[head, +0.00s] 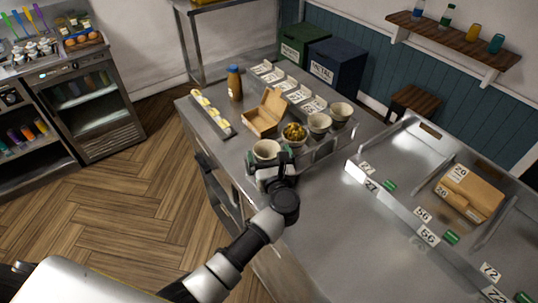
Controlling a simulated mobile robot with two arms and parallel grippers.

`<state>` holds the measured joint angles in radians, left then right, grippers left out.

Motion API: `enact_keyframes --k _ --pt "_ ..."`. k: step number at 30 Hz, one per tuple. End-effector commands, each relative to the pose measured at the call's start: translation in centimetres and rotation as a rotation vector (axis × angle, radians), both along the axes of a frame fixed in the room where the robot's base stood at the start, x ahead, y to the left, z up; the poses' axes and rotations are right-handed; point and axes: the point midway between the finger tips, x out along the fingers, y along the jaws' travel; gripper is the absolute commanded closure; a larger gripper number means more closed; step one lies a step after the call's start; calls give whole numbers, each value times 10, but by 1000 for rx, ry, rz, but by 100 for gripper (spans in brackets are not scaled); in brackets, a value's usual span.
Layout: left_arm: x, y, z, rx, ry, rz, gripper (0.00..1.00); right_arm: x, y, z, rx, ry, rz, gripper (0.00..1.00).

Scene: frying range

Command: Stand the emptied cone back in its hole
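My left gripper (271,161) is at the near end of a row of pale cones, with its fingers around a pale cone (266,149). The fingers look shut on it; its lower part is hidden by the gripper. The cone looks upright, and its inside looks empty. The cone stand (330,144) shows as a metal edge; the hole under the gripper is hidden. My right gripper is not in view.
An open cardboard box (262,120) stands behind the cones, with a brown bottle (235,84) and a narrow tray of yellow pieces (212,113) to its left. Several labelled cards line the back.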

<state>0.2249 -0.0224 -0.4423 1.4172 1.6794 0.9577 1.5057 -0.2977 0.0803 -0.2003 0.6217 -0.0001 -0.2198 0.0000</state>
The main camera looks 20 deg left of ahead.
Motion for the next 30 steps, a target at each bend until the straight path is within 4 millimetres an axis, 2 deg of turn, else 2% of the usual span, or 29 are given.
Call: enact_keyframes --k 6,7,21,25,30 --pt "0 0 5 1 -1 -1 4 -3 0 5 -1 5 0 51" --pt "-3 -2 1 -1 0 -2 4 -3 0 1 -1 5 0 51" --pt "-84 -47 -2 -4 0 0 4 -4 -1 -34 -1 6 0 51" --pt "-98 -55 -1 -1 0 -1 4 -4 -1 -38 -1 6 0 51" --pt "-105 -59 1 -1 0 0 4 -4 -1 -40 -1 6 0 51"
